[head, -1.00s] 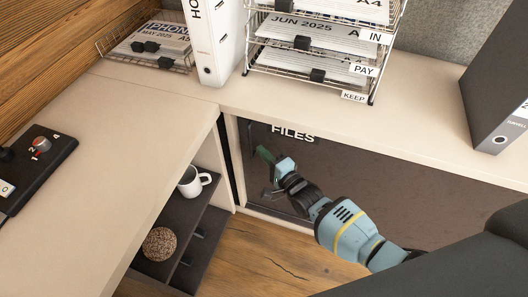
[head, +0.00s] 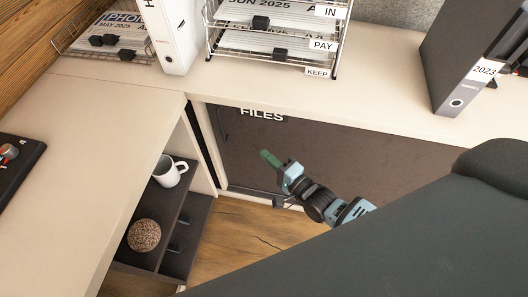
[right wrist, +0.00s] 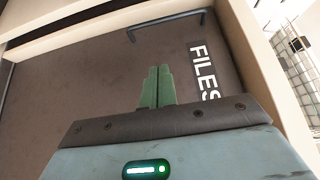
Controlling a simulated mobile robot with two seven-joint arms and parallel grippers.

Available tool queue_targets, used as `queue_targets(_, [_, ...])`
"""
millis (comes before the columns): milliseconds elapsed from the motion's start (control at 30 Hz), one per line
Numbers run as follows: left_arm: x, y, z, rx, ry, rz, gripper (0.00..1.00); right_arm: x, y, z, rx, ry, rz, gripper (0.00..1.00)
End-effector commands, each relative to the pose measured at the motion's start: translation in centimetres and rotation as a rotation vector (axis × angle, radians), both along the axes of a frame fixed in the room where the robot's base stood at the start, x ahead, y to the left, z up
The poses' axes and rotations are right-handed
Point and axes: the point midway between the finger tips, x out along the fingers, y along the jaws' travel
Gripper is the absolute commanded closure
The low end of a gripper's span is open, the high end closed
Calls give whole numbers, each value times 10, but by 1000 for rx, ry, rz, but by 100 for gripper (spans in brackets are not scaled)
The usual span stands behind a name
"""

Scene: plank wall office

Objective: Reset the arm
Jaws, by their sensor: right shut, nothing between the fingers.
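My right gripper (head: 270,158) is in front of the dark cabinet door (head: 330,160) labelled FILES, below the desk top. Its green fingers are together with nothing between them. In the right wrist view the shut fingers (right wrist: 156,86) point toward the same door (right wrist: 100,80), with the FILES lettering to their right and a dark bar handle (right wrist: 165,24) beyond them. Whether the fingertips touch the door I cannot tell; they appear apart from it. My left gripper is not in view.
The desk top (head: 290,95) overhangs the door. A wire tray rack (head: 275,50), a white binder (head: 170,35) and a dark binder (head: 470,55) stand on it. A white mug (head: 170,171) and a woven ball (head: 144,235) sit on dark shelving at left. Wooden floor is open below.

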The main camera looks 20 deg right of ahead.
Motion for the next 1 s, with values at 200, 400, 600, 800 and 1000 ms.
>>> queue_targets(200, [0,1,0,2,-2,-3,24,0,0,0,0,0,0,100])
queue_targets(400, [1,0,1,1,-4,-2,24,-8,2,-5,-25,11,2,100])
queue_targets(600, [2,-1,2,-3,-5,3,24,-72,16,-38,-241,73,26,100])
queue_targets(800, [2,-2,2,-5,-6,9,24,-165,23,-69,-593,153,107,100])
queue_targets(1000, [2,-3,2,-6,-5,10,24,-258,14,-82,-950,229,250,100])
